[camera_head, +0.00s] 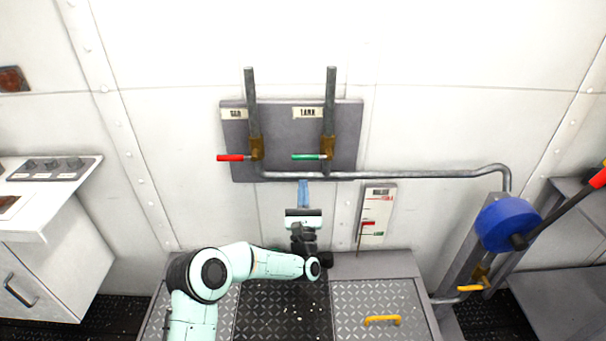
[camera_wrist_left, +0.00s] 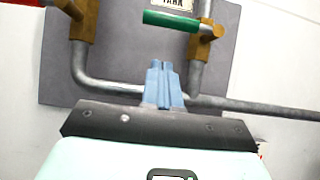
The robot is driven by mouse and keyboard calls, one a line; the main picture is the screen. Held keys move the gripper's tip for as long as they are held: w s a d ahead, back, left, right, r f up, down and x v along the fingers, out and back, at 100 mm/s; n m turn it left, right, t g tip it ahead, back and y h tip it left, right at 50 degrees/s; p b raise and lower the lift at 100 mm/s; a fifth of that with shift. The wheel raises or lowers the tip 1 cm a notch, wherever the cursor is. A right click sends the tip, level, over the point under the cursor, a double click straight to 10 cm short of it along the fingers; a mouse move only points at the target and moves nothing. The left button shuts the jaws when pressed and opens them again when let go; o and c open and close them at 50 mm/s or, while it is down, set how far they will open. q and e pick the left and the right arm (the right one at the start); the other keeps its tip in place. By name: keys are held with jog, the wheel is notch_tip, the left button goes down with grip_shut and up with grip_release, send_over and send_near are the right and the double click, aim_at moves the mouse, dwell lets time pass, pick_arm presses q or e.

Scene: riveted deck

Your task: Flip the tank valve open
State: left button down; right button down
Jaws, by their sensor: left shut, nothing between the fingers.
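The tank valve has a green lever handle (camera_head: 305,157) and a brass body (camera_head: 328,147) on a vertical grey pipe under a label reading TANK (camera_head: 307,113). The handle lies level, pointing left from the body, crosswise to the pipe. In the left wrist view the green handle (camera_wrist_left: 184,21) shows near the top. My left gripper (camera_head: 303,184) has its blue fingers pointing up, shut and empty, below the handle in the picture, with a visible gap between. In the wrist view the fingertips (camera_wrist_left: 161,65) also show below the handle. My right gripper is not in view.
A similar valve with a red handle (camera_head: 230,157) is left on the same grey panel (camera_head: 282,140). A horizontal pipe (camera_head: 420,175) runs right from below the valves. A gauge board (camera_head: 376,215) and a blue wheel (camera_head: 506,223) stand right. A white cabinet (camera_head: 55,250) is left.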

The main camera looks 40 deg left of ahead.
aim_at(310, 157)
pick_arm(q)
jog(key=r, duration=0.1)
jog(key=w+r, duration=0.1)
jog(key=r, duration=0.1)
jog(key=a+r, duration=0.1)
jog(key=shift+w+r, duration=0.15)
jog(key=shift+r, duration=0.1)
jog(key=shift+a+r+m+t+h, duration=0.1)
jog(key=shift+r+m+t+h, duration=0.2)
jog(key=shift+m, duration=0.4)
